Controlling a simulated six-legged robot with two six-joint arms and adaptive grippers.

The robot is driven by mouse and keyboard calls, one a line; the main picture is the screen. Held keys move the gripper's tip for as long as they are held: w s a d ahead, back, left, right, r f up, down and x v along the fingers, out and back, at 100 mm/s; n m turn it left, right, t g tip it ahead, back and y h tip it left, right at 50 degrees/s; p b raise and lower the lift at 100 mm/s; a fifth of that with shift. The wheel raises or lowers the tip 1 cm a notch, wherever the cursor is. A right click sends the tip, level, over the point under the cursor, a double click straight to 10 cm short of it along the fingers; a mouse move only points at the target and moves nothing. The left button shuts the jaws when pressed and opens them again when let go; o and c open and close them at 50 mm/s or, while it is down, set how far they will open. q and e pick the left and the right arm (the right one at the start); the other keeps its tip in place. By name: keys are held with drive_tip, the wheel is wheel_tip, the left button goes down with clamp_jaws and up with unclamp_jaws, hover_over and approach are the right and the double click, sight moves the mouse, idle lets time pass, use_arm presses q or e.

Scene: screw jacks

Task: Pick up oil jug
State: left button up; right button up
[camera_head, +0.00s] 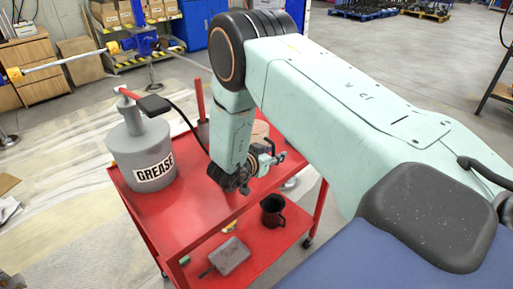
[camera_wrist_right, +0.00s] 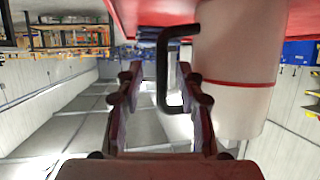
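A cream jug (camera_wrist_right: 240,70) with a red stripe fills the right of the wrist view, which shows the scene upside down. Its black handle (camera_wrist_right: 164,75) appears between the two fingers of my right gripper (camera_wrist_right: 160,85). The fingers are apart, with gaps on both sides of the handle, so the gripper is open. In the head view my right gripper (camera_head: 262,163) is low over the red cart, and a beige top, likely the same jug (camera_head: 261,129), is mostly hidden behind my arm. My left gripper is not in view.
A grey GREASE container (camera_head: 143,155) with a pump lever stands on the left of the red cart's top (camera_head: 185,215). The lower shelf holds a black pitcher (camera_head: 272,210) and a flat grey can (camera_head: 229,256). Wooden drawers (camera_head: 35,65) stand at the back left.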

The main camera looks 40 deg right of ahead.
drive_tip(key=shift+w+d+f, duration=0.25)
drive_tip(key=shift+w+f, duration=0.05)
drive_tip(key=shift+f, duration=0.1)
drive_tip(key=shift+c, duration=1.1)
drive_tip(key=shift+s+a+r, duration=0.2)
drive_tip(key=shift+s+r, duration=0.1)
drive_tip(key=shift+r, duration=0.05)
drive_tip(key=c, duration=0.5)
drive_tip(key=shift+w+d+f, duration=0.1)
drive_tip(key=shift+w+f, duration=0.05)
drive_tip(key=shift+f, duration=0.05)
clamp_jaws()
wheel_tip(320, 180, up, 10)
drive_tip(key=shift+f+p, duration=0.15)
drive_tip(key=shift+p, duration=0.55)
drive_tip(key=shift+w+r, duration=0.1)
drive_tip(key=shift+r, duration=0.1)
